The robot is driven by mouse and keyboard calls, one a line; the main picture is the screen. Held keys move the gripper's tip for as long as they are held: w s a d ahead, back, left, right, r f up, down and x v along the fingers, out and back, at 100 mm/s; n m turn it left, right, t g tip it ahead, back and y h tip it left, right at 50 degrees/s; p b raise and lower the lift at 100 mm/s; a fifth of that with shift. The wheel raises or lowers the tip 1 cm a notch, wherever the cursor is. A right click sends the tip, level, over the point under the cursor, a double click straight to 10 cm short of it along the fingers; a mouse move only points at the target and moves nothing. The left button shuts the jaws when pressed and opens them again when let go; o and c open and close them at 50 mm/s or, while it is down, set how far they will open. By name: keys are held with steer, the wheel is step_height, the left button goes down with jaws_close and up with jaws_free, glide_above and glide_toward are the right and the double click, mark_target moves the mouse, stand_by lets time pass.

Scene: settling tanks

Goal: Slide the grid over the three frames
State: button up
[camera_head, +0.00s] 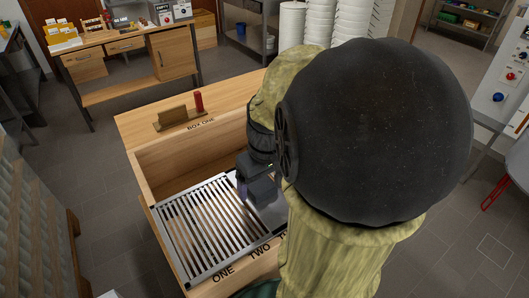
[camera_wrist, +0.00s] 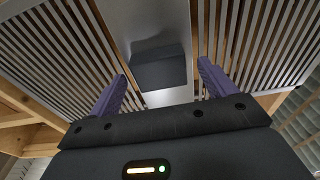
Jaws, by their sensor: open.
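The grid (camera_head: 205,225) is a metal panel of parallel slats with a pale rim. It lies flat over the front part of a wooden box (camera_head: 140,165), whose front edge reads ONE and TWO. In the wrist view the grid (camera_wrist: 240,40) has slats on both sides of a plain middle plate, with a dark block-shaped handle (camera_wrist: 160,72) on it. My gripper (camera_head: 254,188) is low over the grid. Its purple fingers stand apart on either side of the handle, and I cannot tell whether they touch it. My arm hides the box's right side. I cannot make out the three frames.
A red cylinder (camera_head: 199,102) and a wooden block (camera_head: 172,115) stand on the back ledge marked BOX ONE. The back of the box is uncovered. A wooden desk (camera_head: 130,65) and stacked white buckets (camera_head: 320,25) stand behind. Floor is clear at left.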

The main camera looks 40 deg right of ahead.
mark_target(266, 191)
step_height(266, 191, up, 16)
steer(key=s, duration=0.2)
steer(key=shift+r+p, duration=0.15)
steer(key=shift+p, duration=0.3)
steer(key=shift+a, duration=0.1)
